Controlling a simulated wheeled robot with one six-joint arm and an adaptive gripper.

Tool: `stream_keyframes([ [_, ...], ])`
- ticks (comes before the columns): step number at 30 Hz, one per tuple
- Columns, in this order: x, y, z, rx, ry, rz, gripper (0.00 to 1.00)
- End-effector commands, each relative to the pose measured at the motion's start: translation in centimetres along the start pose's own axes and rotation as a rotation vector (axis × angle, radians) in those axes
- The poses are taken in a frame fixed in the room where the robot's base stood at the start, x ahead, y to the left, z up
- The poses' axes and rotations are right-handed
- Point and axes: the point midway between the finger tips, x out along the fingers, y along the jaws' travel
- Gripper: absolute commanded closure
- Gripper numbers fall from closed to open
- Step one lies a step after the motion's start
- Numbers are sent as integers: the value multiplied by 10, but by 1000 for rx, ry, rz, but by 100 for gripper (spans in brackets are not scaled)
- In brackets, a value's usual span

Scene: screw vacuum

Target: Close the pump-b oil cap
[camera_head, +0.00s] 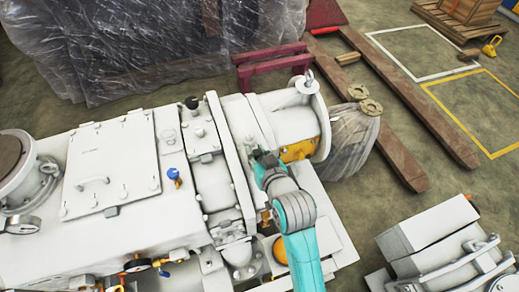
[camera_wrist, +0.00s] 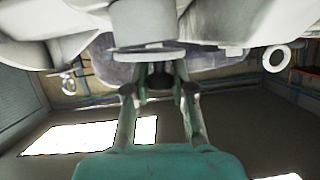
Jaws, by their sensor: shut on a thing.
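The large white pump (camera_head: 140,185) fills the left and middle of the head view. My gripper (camera_head: 262,162) is at its right part, beside a yellow-orange patch (camera_head: 298,151) on the housing. In the wrist view, my gripper (camera_wrist: 158,72) has its two fingers drawn together at a grey round flange (camera_wrist: 150,53) under a grey cylinder (camera_wrist: 143,22). It is shut on a small dark part there, seemingly the oil cap, mostly hidden between the fingers. I cannot tell how the cap sits against its opening.
A second white machine (camera_head: 440,245) stands at the lower right. A plastic-wrapped load (camera_head: 150,45) stands behind the pump, with dark red beams (camera_head: 270,65) near it. Rusty beams (camera_head: 400,110) lie at the right.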

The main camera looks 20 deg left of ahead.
Motion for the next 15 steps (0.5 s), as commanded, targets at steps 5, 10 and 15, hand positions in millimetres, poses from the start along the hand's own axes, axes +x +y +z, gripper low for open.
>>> stream_keyframes([
  [5,2,-3,4,-71,-3,28,100],
  [10,2,-3,6,-106,-2,44,100],
  [15,2,-3,6,-119,-2,50,100],
])
